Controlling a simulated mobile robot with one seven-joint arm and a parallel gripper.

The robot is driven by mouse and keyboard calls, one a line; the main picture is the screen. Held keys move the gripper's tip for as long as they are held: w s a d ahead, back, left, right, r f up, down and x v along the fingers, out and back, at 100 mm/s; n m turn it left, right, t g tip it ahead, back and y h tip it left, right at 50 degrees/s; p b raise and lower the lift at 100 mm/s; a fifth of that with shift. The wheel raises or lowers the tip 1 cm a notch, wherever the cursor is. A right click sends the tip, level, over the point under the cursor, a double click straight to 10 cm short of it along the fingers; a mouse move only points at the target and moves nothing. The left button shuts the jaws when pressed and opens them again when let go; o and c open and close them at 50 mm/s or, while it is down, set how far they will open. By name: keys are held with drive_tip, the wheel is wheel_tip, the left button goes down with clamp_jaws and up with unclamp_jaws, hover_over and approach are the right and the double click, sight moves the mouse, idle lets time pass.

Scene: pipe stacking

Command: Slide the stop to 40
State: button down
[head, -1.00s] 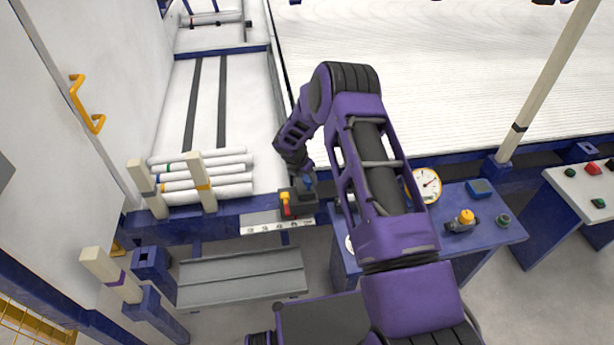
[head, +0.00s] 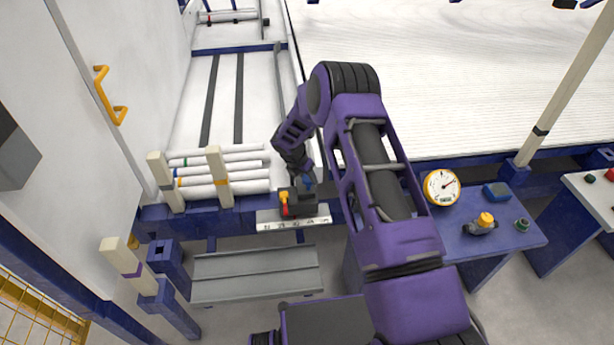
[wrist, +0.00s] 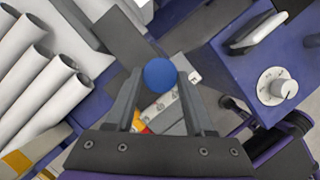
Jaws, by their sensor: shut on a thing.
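The stop (head: 300,204) is a dark grey block with a yellow lever and a red pointer. It sits over a white numbered scale (head: 275,226) on the blue beam. The numbers are too small to read surely, so I cannot tell its setting. My gripper (head: 307,181) is down at the stop's blue knob. In the wrist view the blue knob (wrist: 160,74) is between the two fingers, which are shut on it. Part of the scale (wrist: 160,108) shows below the knob there, and the fingers hide part of the stop.
White pipes with coloured bands (head: 222,172) lie to the left behind two cream posts. A grey slatted shelf (head: 258,276) is in front, below the beam. A blue table (head: 470,245) with a dial gauge (head: 441,187) and knobs stands to the right.

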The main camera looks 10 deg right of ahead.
drive_tip(key=shift+c, duration=1.3)
unclamp_jaws()
drive_tip(key=shift+r, duration=0.1)
drive_tip(key=p+v, duration=0.2)
drive_tip(key=v, duration=1.5)
drive_tip(key=shift+p, duration=0.35)
drive_tip(key=shift+r, duration=0.15)
